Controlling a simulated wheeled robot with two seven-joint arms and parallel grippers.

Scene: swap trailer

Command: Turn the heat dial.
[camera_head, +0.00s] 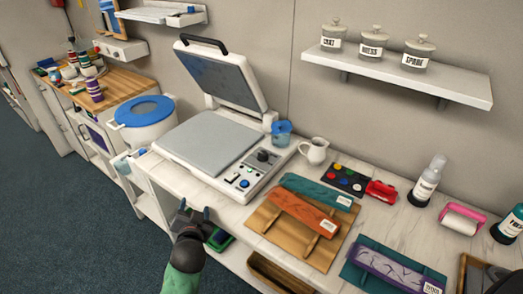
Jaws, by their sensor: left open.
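The heat press (212,143) stands on the white counter with its lid (222,80) raised and its grey plate bare. Its control panel is at the front right corner, with a black round dial (263,155) near the top and small buttons and a blue switch below. I take this dial to be the heat dial; its markings are too small to read. My left gripper (194,212) is open at the counter's front edge, below and left of the panel, apart from the dial. Nothing shows between its fingers. My right gripper is not in view.
A blue cup (281,133) and a white jug (314,151) stand close to the right of the press. A white tub with a blue lid (144,111) stands left. A shelf (400,75) holds jars.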

